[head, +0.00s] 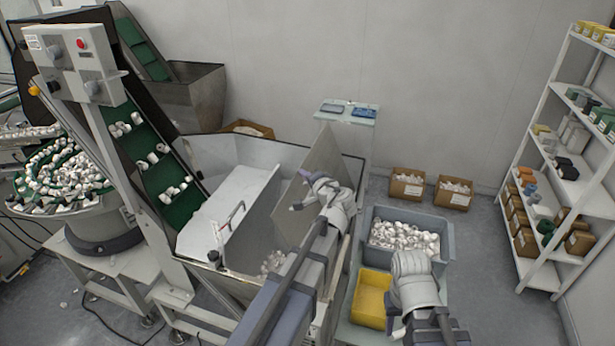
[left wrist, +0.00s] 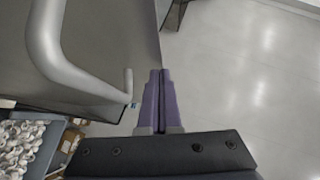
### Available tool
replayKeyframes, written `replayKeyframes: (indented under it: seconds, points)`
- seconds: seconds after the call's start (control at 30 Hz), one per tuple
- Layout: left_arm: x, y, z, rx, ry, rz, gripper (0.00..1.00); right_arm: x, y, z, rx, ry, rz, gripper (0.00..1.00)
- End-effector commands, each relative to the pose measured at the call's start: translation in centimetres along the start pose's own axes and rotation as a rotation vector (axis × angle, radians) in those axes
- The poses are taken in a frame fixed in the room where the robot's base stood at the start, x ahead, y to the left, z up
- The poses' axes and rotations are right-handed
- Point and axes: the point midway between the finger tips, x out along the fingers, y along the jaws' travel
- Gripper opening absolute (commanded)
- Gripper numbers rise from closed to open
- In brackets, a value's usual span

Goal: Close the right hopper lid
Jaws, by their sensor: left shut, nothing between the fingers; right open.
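The right hopper lid (head: 322,158) is a grey metal panel standing steeply raised, so the right side of the hopper (head: 255,240) is open. Its face and curved bar handle (left wrist: 48,50) fill the left of the left wrist view. My left gripper (head: 304,192) is in front of the raised lid; its fingers (left wrist: 160,74) are shut and empty, beside the handle's foot. I cannot tell whether they touch the lid. The left lid (head: 225,205) lies closed with its handle upright. My right gripper (head: 392,312) is open, low beside the yellow bin.
White caps (head: 272,262) lie inside the hopper. A grey bin of caps (head: 447,245) and a yellow bin (head: 368,300) stand to the right. Cardboard boxes (head: 407,186) line the wall, and a shelf rack (head: 540,170) stands far right. Floor between them is clear.

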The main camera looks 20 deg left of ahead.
Motion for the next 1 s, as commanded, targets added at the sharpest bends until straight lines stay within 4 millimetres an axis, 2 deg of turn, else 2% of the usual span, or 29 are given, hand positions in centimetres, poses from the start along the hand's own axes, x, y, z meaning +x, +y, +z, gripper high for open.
replayKeyframes:
  seconds: [0.27, 0.47, 0.63, 0.77, 1.0]
  points:
    - [0.3, -0.1, 0.3, -0.007, -0.002, 0.008, 0.00, 0.0, 0.0, 0.0, 0.000, 0.000, 0.000, 0.44]
    - [2.3, -0.1, 2.4, -0.060, -0.006, 0.062, 0.00, -0.1, 0.0, 0.0, 0.000, 0.000, 0.000, 0.44]
    - [5.7, 0.3, 5.8, -0.152, -0.009, 0.151, 0.00, 0.5, -0.1, 0.0, 0.000, 0.000, 0.000, 0.44]
    - [8.8, 1.2, 8.8, -0.239, -0.010, 0.234, 0.00, 1.6, -0.1, -0.1, 0.001, 0.000, 0.000, 0.44]
    - [14.1, 4.2, 13.9, -0.392, -0.008, 0.386, 0.00, 5.1, -0.5, -0.3, 0.000, 0.001, 0.001, 0.44]
